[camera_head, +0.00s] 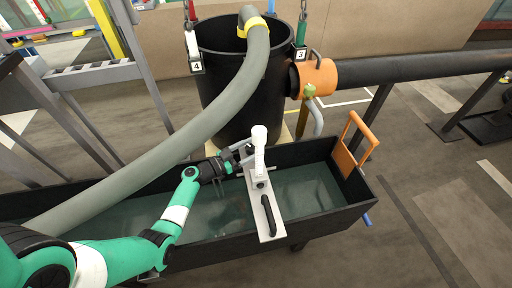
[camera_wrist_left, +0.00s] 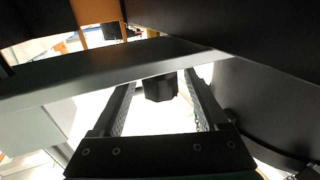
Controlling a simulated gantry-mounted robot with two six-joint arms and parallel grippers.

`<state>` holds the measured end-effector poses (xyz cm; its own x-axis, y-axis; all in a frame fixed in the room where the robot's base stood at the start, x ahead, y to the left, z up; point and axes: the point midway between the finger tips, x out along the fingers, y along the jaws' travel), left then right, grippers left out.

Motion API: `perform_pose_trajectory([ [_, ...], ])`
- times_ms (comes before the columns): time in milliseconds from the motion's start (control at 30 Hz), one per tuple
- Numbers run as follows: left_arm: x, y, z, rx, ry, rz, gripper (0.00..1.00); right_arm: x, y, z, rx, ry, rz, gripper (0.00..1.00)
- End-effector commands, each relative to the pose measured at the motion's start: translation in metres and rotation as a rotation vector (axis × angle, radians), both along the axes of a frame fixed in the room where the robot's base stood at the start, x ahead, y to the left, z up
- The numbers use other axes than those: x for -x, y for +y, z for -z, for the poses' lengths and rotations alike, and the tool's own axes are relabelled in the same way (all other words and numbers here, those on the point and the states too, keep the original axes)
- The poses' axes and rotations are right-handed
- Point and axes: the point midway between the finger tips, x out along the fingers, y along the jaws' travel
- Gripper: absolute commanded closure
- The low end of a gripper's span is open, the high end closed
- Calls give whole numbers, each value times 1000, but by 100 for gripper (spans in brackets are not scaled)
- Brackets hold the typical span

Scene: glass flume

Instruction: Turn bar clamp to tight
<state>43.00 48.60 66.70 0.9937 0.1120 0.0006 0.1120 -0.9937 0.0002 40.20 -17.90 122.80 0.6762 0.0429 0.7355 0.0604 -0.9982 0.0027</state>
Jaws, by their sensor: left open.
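A light metal plate with a long black handle (camera_head: 268,215) lies across the black water-filled trough (camera_head: 330,215); it looks like the bar clamp. A white upright fitting (camera_head: 259,150) stands at the plate's far end. My left gripper (camera_head: 246,154) is over the trough, just left of the white fitting; I cannot tell whether it touches. In the left wrist view, its two fingers (camera_wrist_left: 158,80) are apart, with a dark blocky piece (camera_wrist_left: 160,88) showing between them. A grey bar (camera_wrist_left: 120,68) crosses that view and hides part of the scene. My right gripper is not in view.
A large black tank (camera_head: 235,95) stands behind the trough, with a thick grey hose (camera_head: 190,135) arching down to the left. An orange gate handle (camera_head: 352,140) stands at the trough's right end. A dark pipe with an orange collar (camera_head: 318,77) runs right. Open floor lies right.

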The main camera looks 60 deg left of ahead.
Motion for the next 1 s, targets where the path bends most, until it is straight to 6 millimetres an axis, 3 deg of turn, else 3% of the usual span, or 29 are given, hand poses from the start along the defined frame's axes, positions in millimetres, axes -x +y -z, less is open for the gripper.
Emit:
perform_pose_trajectory([
  [100,0,0,0,0,0,0,25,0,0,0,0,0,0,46],
  [500,0,0,0,0,0,0,97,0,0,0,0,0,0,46],
  [533,0,0,0,0,0,0,100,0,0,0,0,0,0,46],
  [767,-1,-1,1,0,2,-41,100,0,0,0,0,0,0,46],
  [1000,-1,-3,1,-1,3,-248,100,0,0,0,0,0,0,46],
])
